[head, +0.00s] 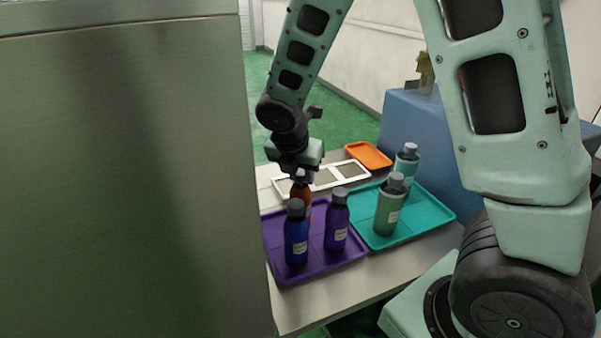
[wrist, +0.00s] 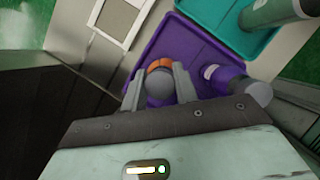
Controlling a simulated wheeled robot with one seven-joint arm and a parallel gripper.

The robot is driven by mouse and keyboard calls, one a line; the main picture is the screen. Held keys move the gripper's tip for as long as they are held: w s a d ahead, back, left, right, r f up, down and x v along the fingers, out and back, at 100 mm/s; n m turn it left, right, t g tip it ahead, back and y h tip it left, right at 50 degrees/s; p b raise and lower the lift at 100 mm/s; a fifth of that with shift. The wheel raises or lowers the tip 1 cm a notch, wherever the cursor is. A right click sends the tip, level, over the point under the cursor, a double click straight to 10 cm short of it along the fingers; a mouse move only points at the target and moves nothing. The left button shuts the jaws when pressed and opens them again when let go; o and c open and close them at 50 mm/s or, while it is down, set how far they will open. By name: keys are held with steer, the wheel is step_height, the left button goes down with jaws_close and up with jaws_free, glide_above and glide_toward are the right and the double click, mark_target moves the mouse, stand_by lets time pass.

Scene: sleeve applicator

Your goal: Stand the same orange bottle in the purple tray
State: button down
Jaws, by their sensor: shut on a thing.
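My gripper (head: 298,174) is shut on the orange bottle (head: 301,193) near its top, over the back part of the purple tray (head: 327,262). In the wrist view the orange bottle (wrist: 159,65) shows between the two fingers (wrist: 158,88), with its grey cap towards me. The purple tray (wrist: 188,48) lies below it. The bottle looks upright; its base is hidden behind a blue bottle in the head view, so I cannot tell whether it touches the tray. The blue bottle (head: 296,235) and a purple bottle (head: 337,222) stand in the purple tray.
A teal tray (head: 428,207) with two green bottles, one nearer (head: 390,206) and one farther (head: 405,165), adjoins on the right. A white frame (head: 345,174) and an orange tray (head: 369,155) lie behind. A large grey panel (head: 130,180) blocks the left. A blue box (head: 425,140) stands behind.

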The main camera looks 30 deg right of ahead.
steer(key=c, duration=1.1)
jaws_free()
steer(key=shift+f, duration=0.1)
steer(key=v, duration=1.2)
steer(key=shift+w, duration=0.1)
